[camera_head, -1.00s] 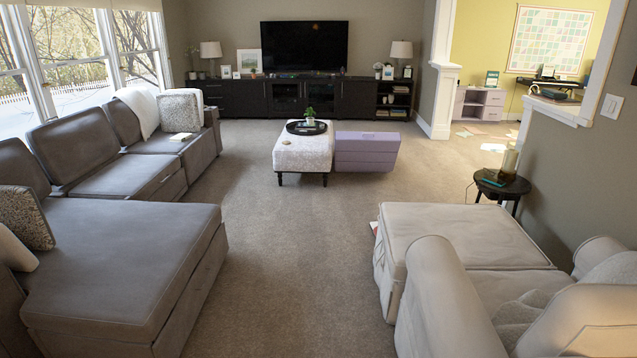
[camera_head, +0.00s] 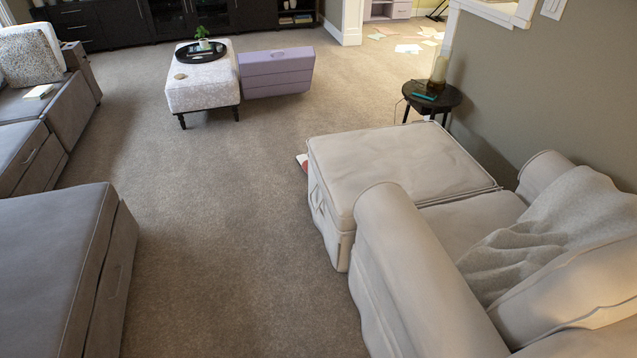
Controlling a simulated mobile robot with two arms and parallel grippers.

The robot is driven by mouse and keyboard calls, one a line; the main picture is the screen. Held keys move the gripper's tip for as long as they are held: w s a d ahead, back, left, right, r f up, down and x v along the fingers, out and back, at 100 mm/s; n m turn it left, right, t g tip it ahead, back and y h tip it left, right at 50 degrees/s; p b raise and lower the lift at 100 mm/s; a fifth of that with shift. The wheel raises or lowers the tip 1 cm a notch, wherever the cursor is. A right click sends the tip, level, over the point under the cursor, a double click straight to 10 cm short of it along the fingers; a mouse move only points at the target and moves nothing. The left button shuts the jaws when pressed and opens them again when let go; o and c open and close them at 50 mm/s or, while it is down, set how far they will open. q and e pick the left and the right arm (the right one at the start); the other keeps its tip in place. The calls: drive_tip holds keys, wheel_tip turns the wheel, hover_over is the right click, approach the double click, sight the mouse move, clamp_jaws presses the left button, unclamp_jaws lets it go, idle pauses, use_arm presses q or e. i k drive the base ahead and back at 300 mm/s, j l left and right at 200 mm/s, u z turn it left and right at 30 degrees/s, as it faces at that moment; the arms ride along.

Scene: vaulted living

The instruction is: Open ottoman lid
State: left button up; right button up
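A cream upholstered ottoman (camera_head: 395,170) with a flat, closed top stands against the front of the cream armchair (camera_head: 470,223). Farther off, a white patterned ottoman (camera_head: 205,90) on dark legs bears a round black tray (camera_head: 183,50) with a small plant. A lilac box-like piece (camera_head: 277,74) with a handle on top stands close beside it, also closed. The pictures do not settle which of these is the ottoman meant. Neither of my grippers is in view.
Open carpet (camera_head: 225,220) runs between the grey sofa (camera_head: 60,260) on the left and the cream armchair. A small round black side table (camera_head: 437,100) with a glass vessel stands near the right wall. A red and white item (camera_head: 302,161) lies beside the cream ottoman.

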sight(425, 161)
drive_tip(key=i+z, duration=0.1)
drive_tip(key=z, duration=0.85)
drive_tip(key=i+j+z, duration=0.2)
drive_tip(key=j+z, duration=0.2)
drive_tip(key=j, duration=0.2)
drive_tip(key=i+j+z, duration=0.1)
drive_tip(key=j+z, duration=0.35)
drive_tip(key=j, duration=0.2)
drive_tip(key=j+z, duration=0.4)
drive_tip(key=j, duration=0.3)
